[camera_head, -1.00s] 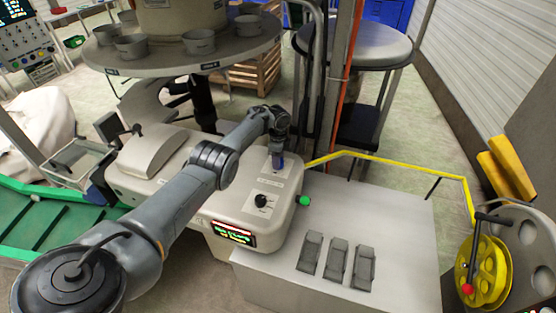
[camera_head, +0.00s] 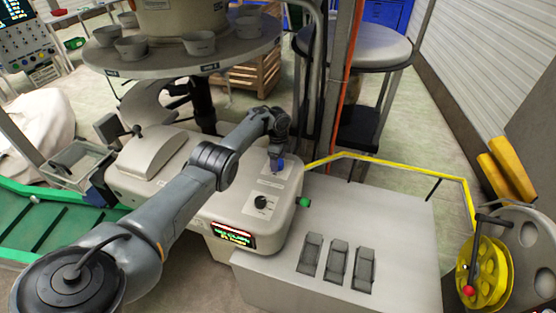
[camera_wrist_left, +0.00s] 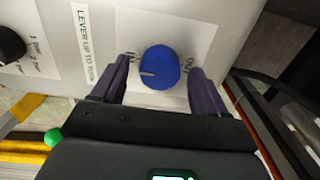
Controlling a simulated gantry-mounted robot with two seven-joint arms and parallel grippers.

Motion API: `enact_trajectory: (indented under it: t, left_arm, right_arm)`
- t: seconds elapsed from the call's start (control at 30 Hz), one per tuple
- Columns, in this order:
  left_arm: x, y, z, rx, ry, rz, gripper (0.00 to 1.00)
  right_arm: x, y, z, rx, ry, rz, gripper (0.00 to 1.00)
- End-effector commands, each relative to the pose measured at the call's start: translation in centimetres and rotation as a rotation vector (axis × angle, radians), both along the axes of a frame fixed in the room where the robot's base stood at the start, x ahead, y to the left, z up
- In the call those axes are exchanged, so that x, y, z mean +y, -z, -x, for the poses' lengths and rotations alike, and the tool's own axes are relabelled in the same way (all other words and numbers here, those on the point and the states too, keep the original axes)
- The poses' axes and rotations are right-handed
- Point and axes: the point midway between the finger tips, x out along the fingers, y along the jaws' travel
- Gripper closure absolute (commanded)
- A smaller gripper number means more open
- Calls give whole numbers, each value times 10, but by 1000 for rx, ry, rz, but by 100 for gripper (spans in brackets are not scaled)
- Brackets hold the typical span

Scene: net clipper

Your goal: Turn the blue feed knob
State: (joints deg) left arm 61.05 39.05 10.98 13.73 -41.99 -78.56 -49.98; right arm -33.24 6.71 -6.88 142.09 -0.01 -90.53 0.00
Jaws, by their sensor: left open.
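The blue feed knob (camera_wrist_left: 160,67) is round, with a pale pointer line toward the left in the left wrist view. It sits on a white label plate with print on both sides, the right one reading like "OUT". My left gripper (camera_wrist_left: 161,75) is open, with one dark finger on each side of the knob and a gap visible at both sides. In the head view the left gripper (camera_head: 277,164) is over the top of the pale machine housing (camera_head: 225,205), and a bit of blue shows at its fingers. The right gripper is not in view.
A black knob (camera_head: 261,202), a green button (camera_head: 303,202) and a lit display (camera_head: 234,236) are on the same housing. A yellow rail (camera_head: 400,164) runs behind the grey bench (camera_head: 405,220). A yellow wheel (camera_head: 485,275) with a red-knobbed crank stands at right.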

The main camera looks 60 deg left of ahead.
Motion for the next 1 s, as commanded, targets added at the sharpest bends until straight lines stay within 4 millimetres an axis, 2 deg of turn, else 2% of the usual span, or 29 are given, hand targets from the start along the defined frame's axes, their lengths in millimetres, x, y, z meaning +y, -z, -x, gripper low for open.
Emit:
enact_trajectory:
  t: [0.17, 0.27, 0.7, 1.0]
  left_arm:
    - [0, -3, 0, 0, -1, 0, 26]
    - [0, -11, 0, -1, 1, 0, 26]
    - [0, -82, -1, -3, 0, 0, 26]
    - [0, -107, 0, 0, -1, 0, 26]
  right_arm:
    - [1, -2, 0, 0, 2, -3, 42]
    - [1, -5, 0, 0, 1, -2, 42]
    - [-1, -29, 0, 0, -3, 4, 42]
    - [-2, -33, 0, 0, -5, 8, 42]
